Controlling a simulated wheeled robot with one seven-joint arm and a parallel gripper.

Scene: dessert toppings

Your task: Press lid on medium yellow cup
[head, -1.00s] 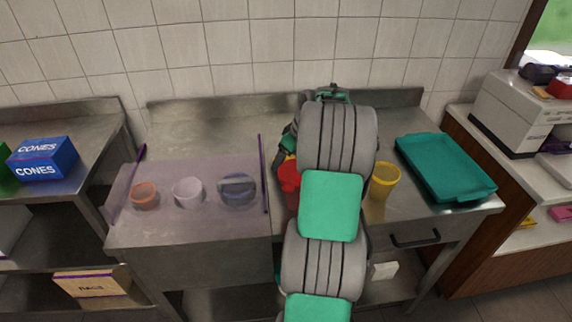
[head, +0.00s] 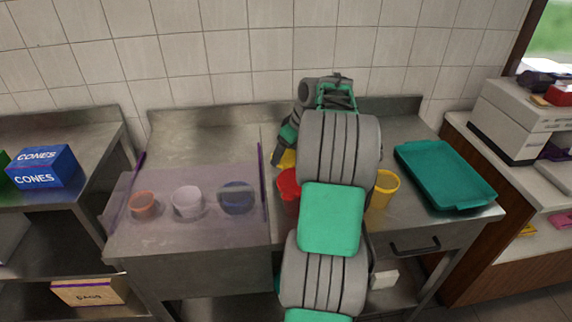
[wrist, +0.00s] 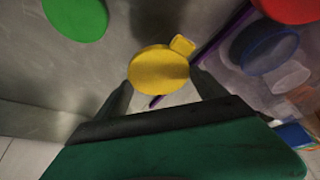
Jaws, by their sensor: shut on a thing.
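A round yellow lid (wrist: 158,72) with a small tab is between the two fingers of my gripper (wrist: 160,88) in the wrist view. My gripper is shut on it. In the head view a patch of yellow, likely this lid (head: 287,158), shows at my gripper (head: 279,157), left of my arm and above the counter. A yellow cup (head: 384,190) stands upright on the counter to the right of my arm, which covers its left part. The lid is apart from this cup.
A red cup (head: 288,184) stands left of my arm, partly hidden. A green round thing (wrist: 76,14) shows in the wrist view. A clear guard with purple edges (head: 262,180) covers orange, white and blue containers at left. A teal tray (head: 445,174) lies at right.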

